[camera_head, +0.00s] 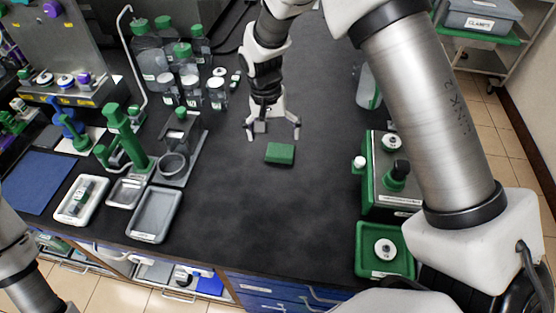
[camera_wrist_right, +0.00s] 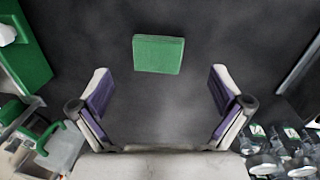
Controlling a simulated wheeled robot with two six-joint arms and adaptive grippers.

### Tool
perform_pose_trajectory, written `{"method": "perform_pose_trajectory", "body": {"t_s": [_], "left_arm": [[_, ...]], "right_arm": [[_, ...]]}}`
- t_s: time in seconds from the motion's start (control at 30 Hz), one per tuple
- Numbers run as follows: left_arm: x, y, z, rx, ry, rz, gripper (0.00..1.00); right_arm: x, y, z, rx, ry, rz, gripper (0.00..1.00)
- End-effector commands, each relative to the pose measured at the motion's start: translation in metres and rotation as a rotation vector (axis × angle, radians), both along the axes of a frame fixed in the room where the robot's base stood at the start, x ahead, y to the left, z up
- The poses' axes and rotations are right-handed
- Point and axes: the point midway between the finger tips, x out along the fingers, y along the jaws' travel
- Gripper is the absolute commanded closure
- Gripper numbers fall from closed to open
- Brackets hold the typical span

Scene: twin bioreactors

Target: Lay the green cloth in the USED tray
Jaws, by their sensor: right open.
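The green cloth (camera_head: 280,153), a small folded block, lies flat on the black bench. My right gripper (camera_head: 273,136) is open and empty just behind the cloth in the head view, apart from it. In the right wrist view the cloth (camera_wrist_right: 158,54) lies ahead of the spread fingers (camera_wrist_right: 160,88), roughly centred between them. An empty grey tray (camera_head: 155,214) lies at the bench's front left, with a small label too small to read. I cannot tell for sure which tray is marked USED. My left gripper is out of view.
A white tray (camera_head: 82,199) holding an item lies left of the grey tray. Several green-capped bottles (camera_head: 147,50) stand at the back left. A green device (camera_head: 392,172) and a green tray (camera_head: 386,262) are at the right. The bench middle is clear.

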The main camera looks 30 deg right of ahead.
Motion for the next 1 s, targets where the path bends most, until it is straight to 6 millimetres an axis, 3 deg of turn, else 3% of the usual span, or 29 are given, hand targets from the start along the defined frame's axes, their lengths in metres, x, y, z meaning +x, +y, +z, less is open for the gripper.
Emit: {"method": "perform_pose_trajectory", "body": {"t_s": [0.03, 0.13, 0.27, 0.7, 0.93, 0.97, 1.0], "left_arm": [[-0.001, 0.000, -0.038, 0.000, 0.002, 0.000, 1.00], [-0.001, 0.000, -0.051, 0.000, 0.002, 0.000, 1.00], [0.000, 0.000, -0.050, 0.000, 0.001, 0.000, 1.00], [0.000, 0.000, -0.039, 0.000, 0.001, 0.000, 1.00], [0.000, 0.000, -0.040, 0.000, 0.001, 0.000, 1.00], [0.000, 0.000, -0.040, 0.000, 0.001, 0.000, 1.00], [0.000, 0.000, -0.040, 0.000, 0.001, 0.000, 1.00]], "right_arm": [[-0.008, -0.007, -0.020, 0.033, -0.029, -0.067, 0.00], [-0.010, -0.013, -0.007, 0.069, -0.068, -0.092, 0.00], [-0.005, -0.014, 0.000, 0.075, -0.094, -0.093, 0.00], [-0.009, -0.011, -0.064, 0.074, -0.091, -0.090, 0.00], [-0.008, -0.011, -0.070, 0.074, -0.094, -0.089, 0.00], [-0.008, -0.011, -0.070, 0.074, -0.094, -0.089, 0.04], [-0.008, -0.011, -0.070, 0.073, -0.094, -0.089, 0.18]]}}
